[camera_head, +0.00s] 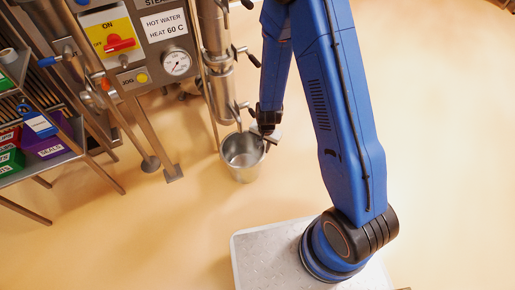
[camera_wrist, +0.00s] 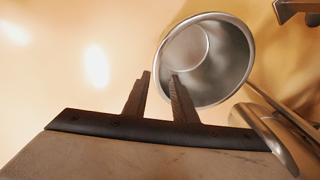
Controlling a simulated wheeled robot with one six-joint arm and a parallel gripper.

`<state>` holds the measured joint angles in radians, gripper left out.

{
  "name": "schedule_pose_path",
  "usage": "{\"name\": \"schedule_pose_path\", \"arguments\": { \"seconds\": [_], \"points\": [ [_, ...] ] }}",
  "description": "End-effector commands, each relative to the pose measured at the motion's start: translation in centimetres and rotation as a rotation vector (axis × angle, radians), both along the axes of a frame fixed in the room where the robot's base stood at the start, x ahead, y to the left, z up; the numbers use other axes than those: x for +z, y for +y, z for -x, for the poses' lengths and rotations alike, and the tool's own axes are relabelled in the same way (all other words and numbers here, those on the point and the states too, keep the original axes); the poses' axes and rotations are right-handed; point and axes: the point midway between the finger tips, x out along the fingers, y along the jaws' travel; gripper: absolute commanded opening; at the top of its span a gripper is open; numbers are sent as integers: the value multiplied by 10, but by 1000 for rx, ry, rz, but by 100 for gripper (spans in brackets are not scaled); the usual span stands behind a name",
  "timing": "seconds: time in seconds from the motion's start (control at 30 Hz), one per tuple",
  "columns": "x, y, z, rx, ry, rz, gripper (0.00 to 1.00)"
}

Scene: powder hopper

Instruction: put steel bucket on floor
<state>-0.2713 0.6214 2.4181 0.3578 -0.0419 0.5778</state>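The steel bucket (camera_head: 243,171) is upright and empty, beneath the vertical steel pipe in the head view. In the wrist view the bucket (camera_wrist: 232,52) shows its open mouth and bare inside. My gripper (camera_head: 264,146) is at the bucket's right rim in the head view. In the wrist view my gripper (camera_wrist: 160,76) has its two fingers apart, one over the bucket's mouth and one outside its rim. I see a gap between the fingers and no clear grip on the rim. I cannot tell whether the bucket's base touches the floor (camera_head: 150,225).
A control panel (camera_head: 155,75) with a red switch and gauge stands behind at the left. The steel pipe (camera_head: 217,65) comes down close above the bucket. A rack (camera_head: 75,150) with coloured bins is at the far left. Floor in front and at right is clear.

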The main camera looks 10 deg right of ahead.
Motion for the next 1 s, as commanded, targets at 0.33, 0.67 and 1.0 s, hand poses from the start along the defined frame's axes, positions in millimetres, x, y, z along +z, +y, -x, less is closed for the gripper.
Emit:
{"name": "schedule_pose_path", "arguments": {
  "seconds": [0.33,0.67,1.0],
  "points": [
    [10,-8,6,2,-1,-1,25],
    [77,-11,0,72,-36,-27,25],
    [179,-25,12,196,-89,-44,25]
  ]
}}
